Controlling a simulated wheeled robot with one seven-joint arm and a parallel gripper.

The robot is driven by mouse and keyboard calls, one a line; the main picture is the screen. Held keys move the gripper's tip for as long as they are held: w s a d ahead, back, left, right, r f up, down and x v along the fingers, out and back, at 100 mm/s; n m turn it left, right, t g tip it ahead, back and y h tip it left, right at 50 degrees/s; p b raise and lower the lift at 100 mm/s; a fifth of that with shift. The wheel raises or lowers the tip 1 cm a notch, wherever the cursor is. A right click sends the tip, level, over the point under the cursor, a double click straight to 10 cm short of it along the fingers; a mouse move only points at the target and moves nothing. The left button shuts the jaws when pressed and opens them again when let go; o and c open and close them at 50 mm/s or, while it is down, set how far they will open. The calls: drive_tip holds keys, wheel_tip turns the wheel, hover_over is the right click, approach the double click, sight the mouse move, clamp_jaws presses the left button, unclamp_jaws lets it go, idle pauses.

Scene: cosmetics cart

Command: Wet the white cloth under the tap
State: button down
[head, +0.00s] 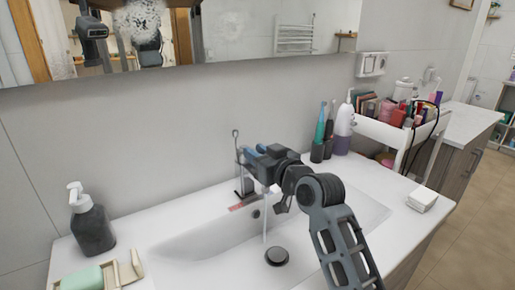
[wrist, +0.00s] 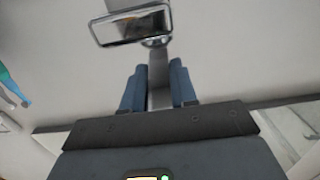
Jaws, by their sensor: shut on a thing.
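The tap (head: 243,178) stands at the back of the white sink (head: 190,255), with a thin upright lever. A pale stream of water (head: 265,215) falls from near my gripper towards the dark round drain. My gripper (head: 255,153) is at the tap with its blue fingers closed. In the wrist view the fingers (wrist: 159,88) stand on either side of the grey tap part (wrist: 158,68), with a framed loop above it. A small folded white block, which looks like the white cloth (head: 423,198), lies on the counter right of the sink, apart from my gripper.
A dark soap bottle (head: 92,230) and a tray with green soap (head: 85,280) stand at the left. Toothbrushes in cups (head: 318,150) and a purple-and-white device (head: 343,130) stand at the back right. A white cart (head: 395,133) with cosmetics is beyond. A mirror hangs above.

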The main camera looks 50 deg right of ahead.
drive_tip(key=c, duration=0.9)
unclamp_jaws()
drive_tip(key=shift+b+v, duration=0.8)
drive_tip(key=shift+v, duration=3.05)
drive_tip(key=shift+r, duration=0.15)
